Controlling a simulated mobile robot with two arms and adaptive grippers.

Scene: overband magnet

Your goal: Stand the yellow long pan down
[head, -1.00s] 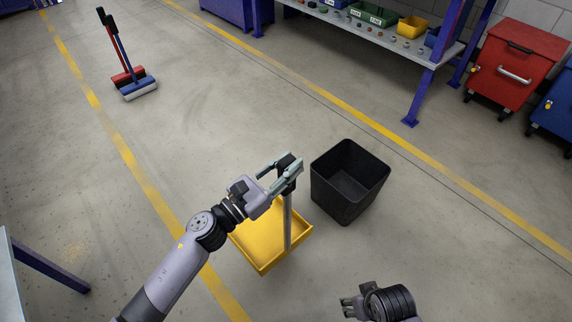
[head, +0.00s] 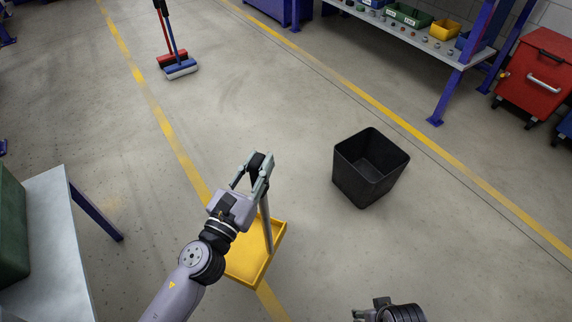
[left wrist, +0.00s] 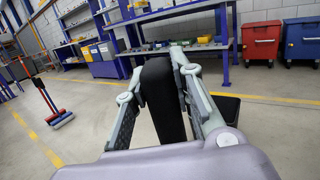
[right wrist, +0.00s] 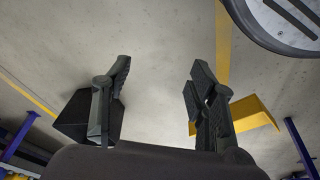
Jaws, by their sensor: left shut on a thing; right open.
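The yellow long pan (head: 246,262) is a shallow yellow tray with an upright grey pole and a black grip on top. In the head view it is at the lower middle, partly behind my left arm. My left gripper (head: 258,170) is shut on the black grip, which also shows between the fingers in the left wrist view (left wrist: 162,98). Whether the pan touches the floor I cannot tell. My right gripper (right wrist: 158,100) is open and empty; the pan's yellow edge (right wrist: 252,114) shows behind its right finger in the right wrist view.
A black bin (head: 370,168) stands on the floor right of the pan. A red and a blue broom (head: 181,68) stand at the upper left. A grey table (head: 58,235) is at the left edge. Floor between is clear.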

